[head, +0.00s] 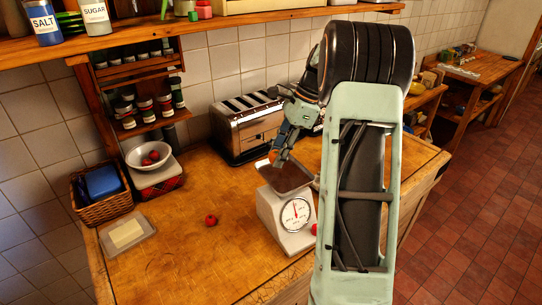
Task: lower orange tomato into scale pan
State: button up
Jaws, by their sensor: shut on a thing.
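The white kitchen scale (286,222) with a round dial stands on the wooden table, right of the middle. Its dark shallow pan (284,177) sits on top. My gripper (281,154) points down just over the back of the pan. It is shut on the orange tomato, which shows only as a small orange patch at the fingers and is mostly hidden. I cannot tell whether the tomato touches the pan. My arm covers the area right of the scale.
A chrome toaster (246,128) stands close behind the scale. A red tomato (211,220) lies left of the scale, another (314,229) at its right. A metal bowl (149,155) with red fruit, a basket (100,192) and a butter dish (127,233) are at left. The front table is clear.

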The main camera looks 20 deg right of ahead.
jog(key=shift+a, duration=0.15)
jog(key=shift+a, duration=0.25)
dwell(0.7)
jog(key=shift+w+f+b, duration=0.1)
jog(key=shift+f+b, duration=0.2)
jog(key=shift+f, duration=0.5)
jog(key=shift+f+b, duration=1.1)
jog(key=shift+f, duration=1.1)
dwell(0.8)
jog(key=o, duration=0.7)
jog(key=shift+o, duration=0.2)
